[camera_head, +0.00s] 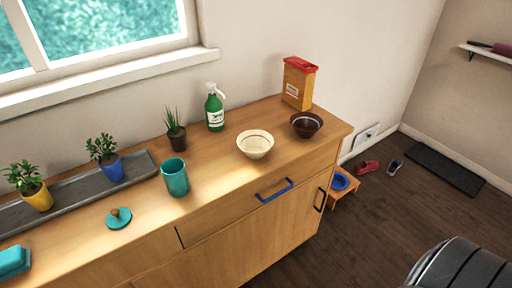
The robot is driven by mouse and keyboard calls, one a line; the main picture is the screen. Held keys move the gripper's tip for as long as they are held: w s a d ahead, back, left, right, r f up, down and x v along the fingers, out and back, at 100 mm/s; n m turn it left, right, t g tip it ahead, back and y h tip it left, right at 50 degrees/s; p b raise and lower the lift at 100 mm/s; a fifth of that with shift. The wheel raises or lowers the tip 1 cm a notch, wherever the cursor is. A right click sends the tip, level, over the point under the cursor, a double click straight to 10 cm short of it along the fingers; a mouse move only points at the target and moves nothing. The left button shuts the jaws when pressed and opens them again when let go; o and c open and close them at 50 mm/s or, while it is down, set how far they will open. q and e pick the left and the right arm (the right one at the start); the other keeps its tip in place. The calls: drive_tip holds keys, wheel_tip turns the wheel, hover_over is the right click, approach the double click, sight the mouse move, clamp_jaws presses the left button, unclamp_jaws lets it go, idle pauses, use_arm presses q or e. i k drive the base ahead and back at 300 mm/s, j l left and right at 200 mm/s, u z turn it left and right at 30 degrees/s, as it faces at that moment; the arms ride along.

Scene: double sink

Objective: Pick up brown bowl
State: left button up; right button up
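The brown bowl (306,125) stands upright on the wooden cabinet top (225,172), near its right end. It is dark, glossy and looks empty. A cream bowl (255,144) stands to its left, with a small gap between them. An orange box with a red top (298,84) stands just behind the brown bowl, near the wall. Neither of my grippers is in view, so nothing is seen touching the bowl.
A green spray bottle (215,108), potted plants and a teal cup (175,178) stand farther left. The cabinet front has a blue drawer handle (275,190). Right of the cabinet are a low wooden stand with a blue bowl (340,181), shoes and open floor.

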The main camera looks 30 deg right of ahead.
sight(306, 125)
drive_tip(key=z, duration=1.4)
